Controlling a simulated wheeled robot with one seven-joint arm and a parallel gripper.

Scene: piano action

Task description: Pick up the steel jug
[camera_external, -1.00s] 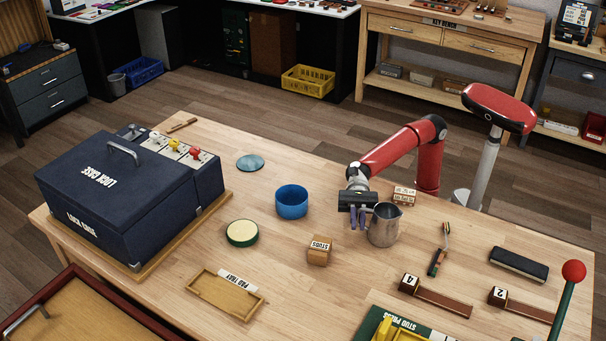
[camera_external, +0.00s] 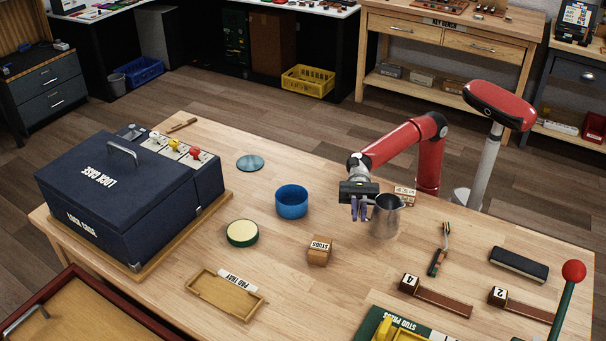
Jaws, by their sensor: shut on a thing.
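The steel jug (camera_external: 387,217) is a grey metal pitcher, upright at the right of the wooden table's middle. My gripper (camera_external: 360,211) is at the jug's left side, where the handle is, with its fingers pointing down. The fingers are shut on the jug, by its handle; the handle is mostly hidden behind them. The jug appears slightly above the tabletop, though the gap under it is hard to judge.
A blue bowl (camera_external: 292,202) and the STUDS box (camera_external: 319,251) stand left of the jug. A small lettered block (camera_external: 405,195) is close behind it. A thin tool (camera_external: 440,250) lies to its right. The table (camera_external: 360,285) is bare in front.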

